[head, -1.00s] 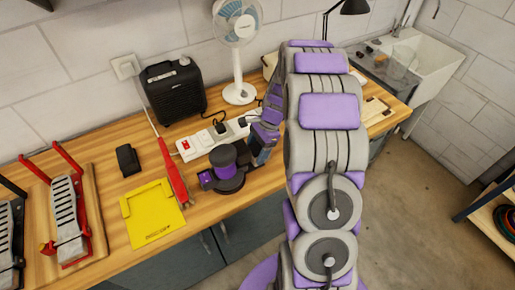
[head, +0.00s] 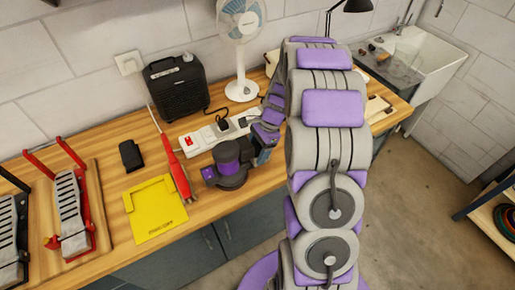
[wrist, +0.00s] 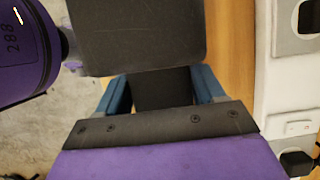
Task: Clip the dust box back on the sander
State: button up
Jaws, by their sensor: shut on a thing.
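The sander (head: 228,155) stands on the bench, with a purple top and dark round base. In the wrist view its purple body (wrist: 22,45), marked 288, shows at upper left. My gripper (head: 263,152) is at the sander's right side. In the wrist view its blue fingers (wrist: 160,92) are shut on a dark part that seems to belong to the dark grey dust box (wrist: 138,35). The box's left edge is close to a short neck on the sander. I cannot tell whether they are joined. My arm hides part of this in the head view.
A white power strip (head: 205,136) lies behind the sander. A red tool (head: 178,178), a yellow sheet (head: 153,210) and a small black object (head: 131,156) lie to the left. A black heater-like box (head: 176,88) and a fan (head: 241,50) stand at the back.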

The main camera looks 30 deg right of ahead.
jog(key=shift+a+p, duration=0.3)
jog(key=shift+p, duration=0.2)
dwell(0.7)
jog(key=shift+f, duration=0.25)
dwell(0.7)
jog(key=o, duration=1)
jog(key=p+v, duration=0.3)
jog(key=v, duration=1.4)
jog(key=s+a+r+n+g+h, duration=0.1)
jog(key=s+a+r+n, duration=0.25)
jog(key=s+a, duration=0.3)
jog(key=s+a+r+n+h, duration=0.1)
jog(key=s+a+r+n, duration=0.2)
jog(key=s+a+n, duration=0.5)
jog(key=s, duration=0.4)
jog(key=s+a+n+h, duration=0.1)
jog(key=s+a+n, duration=0.1)
jog(key=s, duration=0.4)
jog(key=s+a+n+h, duration=0.1)
jog(key=s+a+n, duration=0.1)
jog(key=s+n, duration=0.2)
jog(key=shift+s+f+g, duration=0.15)
jog(key=shift+s, duration=0.5)
jog(key=shift+s+f+g, duration=0.15)
jog(key=shift+s, duration=0.55)
